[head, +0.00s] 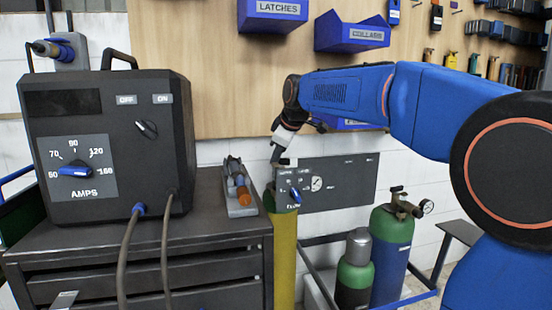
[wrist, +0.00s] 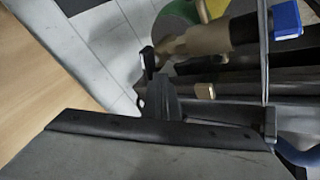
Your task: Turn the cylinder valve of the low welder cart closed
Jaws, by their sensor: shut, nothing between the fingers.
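The cylinder of the low welder cart is yellow with a green shoulder (head: 284,240). It stands upright at the right side of the dark drawer cart (head: 110,246). A small lettered plate with a blue valve handle (head: 295,194) is at its top. My gripper (head: 278,157) is shut and empty, pointing down just above and left of the handle. I see a gap between them in the head view. In the wrist view a tan valve body (wrist: 195,42) and a blue part (wrist: 286,18) show near the top. Dark parts overlap there, so contact is unclear.
The black welder box (head: 105,145) stands on the cart, with a tool holder (head: 239,188) beside it. A dark wall panel (head: 345,180) is behind the valve. Other cylinders (head: 392,240) stand to the right. Blue bins (head: 350,33) hang above.

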